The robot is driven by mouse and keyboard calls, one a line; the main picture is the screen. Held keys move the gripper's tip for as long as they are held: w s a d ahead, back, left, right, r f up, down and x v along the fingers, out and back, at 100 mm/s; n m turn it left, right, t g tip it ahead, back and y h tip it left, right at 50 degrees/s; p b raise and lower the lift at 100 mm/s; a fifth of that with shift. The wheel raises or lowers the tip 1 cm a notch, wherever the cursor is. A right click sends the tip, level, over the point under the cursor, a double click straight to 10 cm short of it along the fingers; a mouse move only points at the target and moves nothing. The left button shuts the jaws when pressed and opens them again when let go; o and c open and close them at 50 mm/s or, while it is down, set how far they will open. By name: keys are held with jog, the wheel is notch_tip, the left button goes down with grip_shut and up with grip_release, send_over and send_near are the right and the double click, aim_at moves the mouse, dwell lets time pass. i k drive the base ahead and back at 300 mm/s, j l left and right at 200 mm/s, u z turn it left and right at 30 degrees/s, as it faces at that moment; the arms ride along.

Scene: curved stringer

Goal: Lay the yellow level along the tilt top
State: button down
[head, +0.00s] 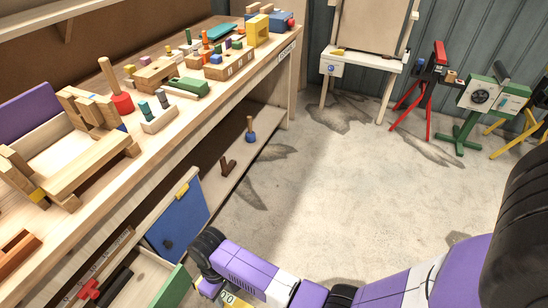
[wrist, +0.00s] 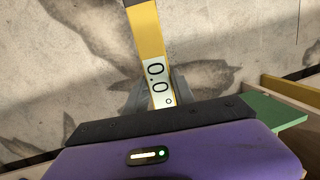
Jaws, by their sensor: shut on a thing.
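The yellow level (wrist: 143,32) runs up and away from my gripper (wrist: 158,100) in the wrist view, its white display reading 0.0°. The grey fingers are shut on it, one on each side. In the head view only a short piece of the level (head: 208,288) shows at the bottom edge, beside my purple wrist; the rest is cut off or hidden. A pale board on a white stand (head: 366,62) at the back may be the tilt top, but I cannot tell for sure. My gripper is far in front of it, over the floor.
A long wooden workbench (head: 262,62) crowded with toys and blocks runs along the left. Below it are a lower shelf (head: 228,165) and a blue panel (head: 178,215). A red stand (head: 425,82) and a green machine (head: 470,125) stand at the back right. The middle floor is clear.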

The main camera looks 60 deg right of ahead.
aim_at(219, 29)
jog(key=i+l+z, duration=0.1)
jog(key=l+z, duration=0.15)
jog(key=l, duration=0.2)
jog(key=i+l+z, duration=0.25)
jog(key=l, duration=0.2)
jog(key=i+l+z, duration=0.1)
jog(key=l+z, duration=0.2)
jog(key=i+l+z, duration=0.25)
jog(key=l, duration=0.2)
